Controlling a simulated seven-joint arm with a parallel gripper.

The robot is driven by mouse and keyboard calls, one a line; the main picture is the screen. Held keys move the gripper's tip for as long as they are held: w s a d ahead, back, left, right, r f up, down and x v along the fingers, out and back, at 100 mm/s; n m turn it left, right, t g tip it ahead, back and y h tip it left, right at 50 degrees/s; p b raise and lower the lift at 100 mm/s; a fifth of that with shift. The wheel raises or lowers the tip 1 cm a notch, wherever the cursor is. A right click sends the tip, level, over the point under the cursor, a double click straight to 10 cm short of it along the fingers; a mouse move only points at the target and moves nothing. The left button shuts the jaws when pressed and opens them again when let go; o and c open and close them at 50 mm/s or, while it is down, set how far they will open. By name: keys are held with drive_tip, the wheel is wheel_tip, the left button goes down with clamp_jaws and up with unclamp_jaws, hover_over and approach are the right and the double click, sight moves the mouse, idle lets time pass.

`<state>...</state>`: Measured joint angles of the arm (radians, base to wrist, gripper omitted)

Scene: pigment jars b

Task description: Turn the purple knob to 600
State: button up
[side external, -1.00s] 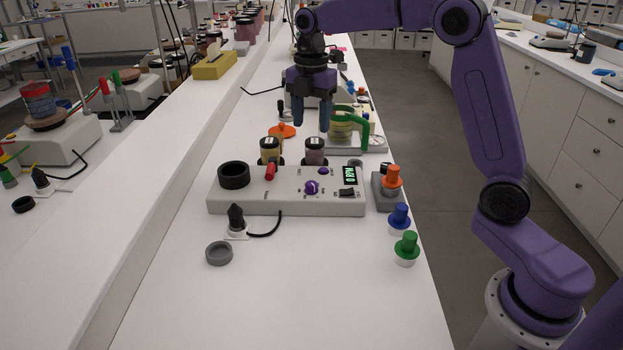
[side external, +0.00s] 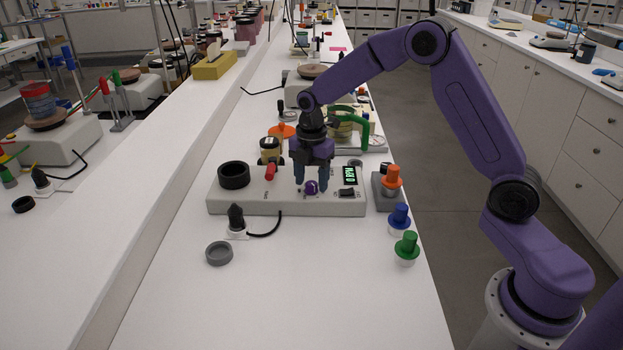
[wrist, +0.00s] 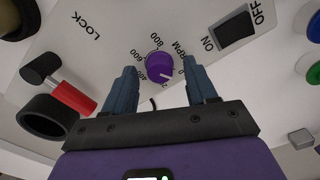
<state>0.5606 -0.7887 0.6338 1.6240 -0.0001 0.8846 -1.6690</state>
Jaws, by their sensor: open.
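The purple knob (side external: 311,187) sits on the top of the pale control box (side external: 280,207). In the wrist view the knob (wrist: 160,69) has a white pointer mark and a printed scale around it with numbers such as 600 and 800 beside "RPM". The mark points to the low-right side of the scale, away from the 600. My gripper (side external: 311,184) is open, pointing down, with one finger on each side of the knob. In the wrist view a gap shows between the knob and both fingers (wrist: 162,88). The box's green display (side external: 349,175) is too small to read surely.
An ON/OFF switch (wrist: 236,30) lies right of the knob in the wrist view. A red lever (side external: 270,172) and a black ring (side external: 234,175) are on the box's left. Orange, blue (side external: 399,218) and green (side external: 407,247) capped items stand right.

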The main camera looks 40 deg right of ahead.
drive_tip(key=shift+f, duration=0.2)
drive_tip(key=c, duration=1.1)
drive_tip(key=shift+o, duration=0.2)
